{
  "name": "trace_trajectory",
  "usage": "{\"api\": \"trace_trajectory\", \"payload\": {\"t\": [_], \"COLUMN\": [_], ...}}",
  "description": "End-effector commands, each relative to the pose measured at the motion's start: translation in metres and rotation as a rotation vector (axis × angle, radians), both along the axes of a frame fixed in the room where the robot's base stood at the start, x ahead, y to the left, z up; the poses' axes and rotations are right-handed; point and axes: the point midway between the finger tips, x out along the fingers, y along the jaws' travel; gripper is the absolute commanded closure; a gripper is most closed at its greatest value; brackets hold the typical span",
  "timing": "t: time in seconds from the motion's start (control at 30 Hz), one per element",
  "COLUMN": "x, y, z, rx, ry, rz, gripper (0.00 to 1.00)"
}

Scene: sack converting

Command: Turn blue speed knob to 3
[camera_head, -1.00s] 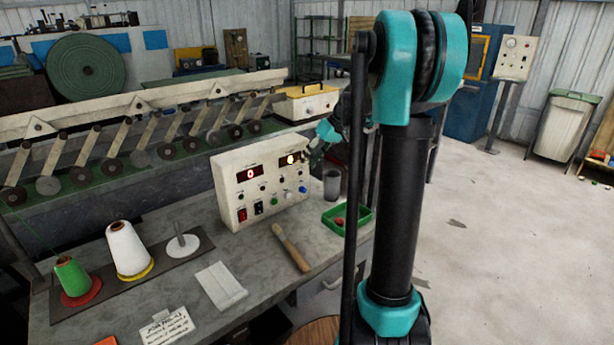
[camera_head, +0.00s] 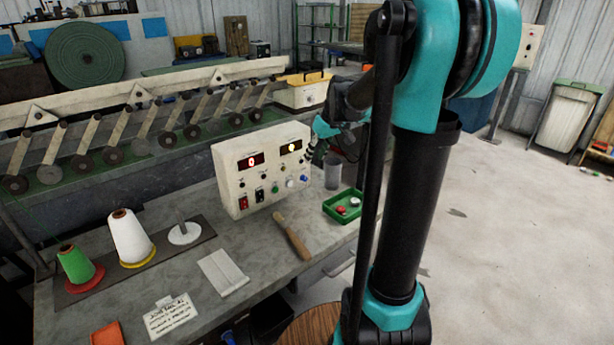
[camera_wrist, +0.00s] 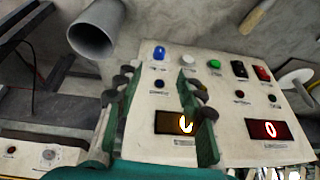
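The white control box (camera_head: 232,180) stands on the workbench. Its blue knob (camera_head: 304,178) is at the right end of the lower row, and also shows in the wrist view (camera_wrist: 160,53), where the box appears upside down. My gripper (camera_wrist: 160,76) is open and empty in front of the panel. In the wrist view its two dark fingers straddle the blue knob's column, with the knob just beyond the tips and apparently untouched. The red display (camera_wrist: 269,130) reads 0. The amber display (camera_wrist: 178,123) is lit, its figure partly hidden by a finger. The knob's pointer is too small to read.
A white knob (camera_wrist: 188,60) and a green button (camera_wrist: 214,64) sit beside the blue knob. A grey cup (camera_wrist: 97,30) and a green tray (camera_head: 330,209) stand right of the box. A wooden-handled tool (camera_head: 292,237) lies in front.

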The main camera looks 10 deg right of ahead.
Motion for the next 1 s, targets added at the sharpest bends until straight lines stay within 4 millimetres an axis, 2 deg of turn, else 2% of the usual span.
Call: {"api": "trace_trajectory", "payload": {"t": [0.3, 0.5, 0.7, 1.0], "x": [0.021, 0.029, 0.033, 0.034], "y": [0.015, 0.021, 0.023, 0.024], "z": [-0.059, -0.085, -0.097, -0.099], "rx": [0.000, 0.000, 0.000, 0.000], "ry": [0.000, 0.000, 0.000, 0.000], "rz": [0.001, 0.000, -0.001, -0.001], "gripper": [0.61, 0.61, 0.61, 0.61]}}
